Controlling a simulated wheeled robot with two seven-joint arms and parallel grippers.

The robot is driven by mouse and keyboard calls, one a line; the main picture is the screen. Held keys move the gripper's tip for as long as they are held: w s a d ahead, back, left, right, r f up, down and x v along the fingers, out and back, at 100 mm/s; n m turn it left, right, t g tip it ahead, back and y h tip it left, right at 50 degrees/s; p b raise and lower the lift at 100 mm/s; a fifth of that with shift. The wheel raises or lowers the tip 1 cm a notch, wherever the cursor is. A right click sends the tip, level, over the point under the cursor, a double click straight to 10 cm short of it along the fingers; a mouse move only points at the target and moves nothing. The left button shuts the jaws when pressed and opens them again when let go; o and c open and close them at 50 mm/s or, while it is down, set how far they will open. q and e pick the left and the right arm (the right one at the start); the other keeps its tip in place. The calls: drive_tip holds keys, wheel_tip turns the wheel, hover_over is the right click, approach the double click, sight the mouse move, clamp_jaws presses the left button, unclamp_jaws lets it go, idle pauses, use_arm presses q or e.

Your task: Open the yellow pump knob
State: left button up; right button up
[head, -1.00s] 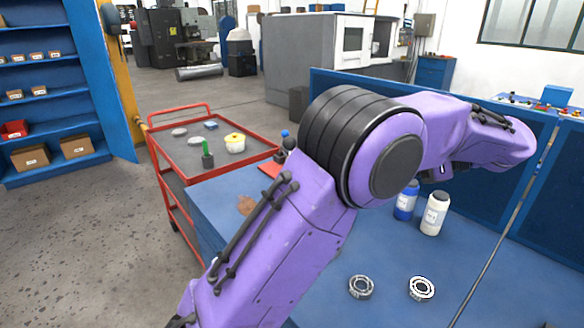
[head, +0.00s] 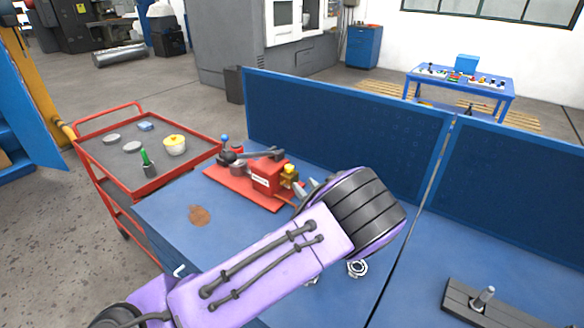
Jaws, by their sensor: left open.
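The red pump (head: 268,177) stands on a red base plate (head: 229,182) on the blue table. Its small yellow knob (head: 289,170) is on its right side, towards my arm. A blue-tipped part (head: 224,138) stands at its left end. My purple left arm comes in from the lower left and its thick black joint covers the area right of the pump. My left gripper (head: 307,186) shows only in part, as grey pieces just right of and below the yellow knob. It is open; whether it touches the knob cannot be told. My right gripper is not in view.
A red cart (head: 185,164) with small items stands to the left. Blue panels (head: 340,120) rise behind the table. A bearing ring (head: 357,268) lies partly hidden by my arm. A dark block with a metal post (head: 484,300) sits at the lower right.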

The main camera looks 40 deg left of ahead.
sight(291, 171)
use_arm(q)
drive_tip(key=b+x, duration=0.1)
drive_tip(key=x, duration=0.3)
drive_tip(key=b+x, duration=0.2)
drive_tip(key=x, duration=0.2)
drive_tip(key=shift+w+a+f, duration=0.15)
drive_tip(key=shift+a+f, duration=0.1)
drive_tip(key=shift+w+a+r, duration=0.15)
drive_tip(key=shift+a+r, duration=0.05)
drive_tip(key=shift+a, duration=0.05)
